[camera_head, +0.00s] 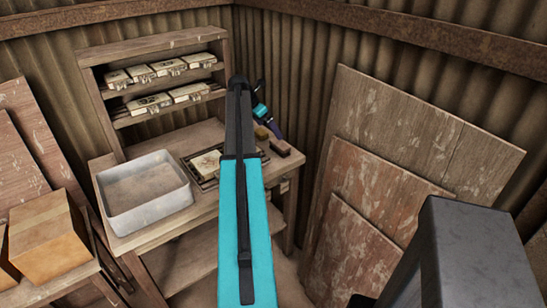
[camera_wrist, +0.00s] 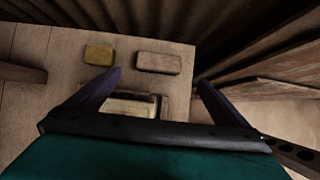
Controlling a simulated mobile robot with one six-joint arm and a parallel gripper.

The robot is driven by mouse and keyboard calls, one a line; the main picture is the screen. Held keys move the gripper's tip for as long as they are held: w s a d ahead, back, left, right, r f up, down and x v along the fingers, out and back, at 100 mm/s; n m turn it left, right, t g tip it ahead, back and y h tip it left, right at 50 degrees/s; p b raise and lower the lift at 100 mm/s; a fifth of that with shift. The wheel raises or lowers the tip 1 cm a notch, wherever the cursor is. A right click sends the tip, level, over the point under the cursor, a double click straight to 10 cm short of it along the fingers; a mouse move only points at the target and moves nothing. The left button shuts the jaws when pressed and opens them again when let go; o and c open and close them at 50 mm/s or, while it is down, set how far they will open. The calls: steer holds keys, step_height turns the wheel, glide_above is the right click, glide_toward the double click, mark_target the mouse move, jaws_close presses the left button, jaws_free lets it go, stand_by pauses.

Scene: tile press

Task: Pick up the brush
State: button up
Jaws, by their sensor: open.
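Two small blocks lie on the workbench below my gripper. The brown one, which looks like the brush (camera_head: 280,147), is at the bench's right end; it also shows in the wrist view (camera_wrist: 158,62), right of the yellow block (camera_wrist: 100,54). My gripper (camera_wrist: 159,78) is open and empty, its dark purple fingers spread apart. In the wrist view the brush lies just beyond the fingertips, between their lines. In the head view my gripper (camera_head: 275,136) hangs above the bench by the blocks, partly hidden behind my arm. Bristles cannot be made out.
A tile press (camera_head: 203,180) holding a pale tile sits on the workbench (camera_head: 150,233), left of the blocks. A grey tub (camera_head: 150,218) stands further left. A shelf (camera_head: 150,42) with several tile molds is behind. Wooden boards (camera_head: 375,185) lean on the corrugated wall at right.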

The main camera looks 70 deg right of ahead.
mark_target(279, 143)
steer(key=shift+p+x, duration=0.75)
steer(key=shift+x, duration=3.55)
steer(key=shift+f, duration=0.1)
steer(key=shift+p+x, duration=1)
steer(key=shift+x, duration=1.55)
steer(key=shift+w, duration=0.15)
steer(key=c, duration=1)
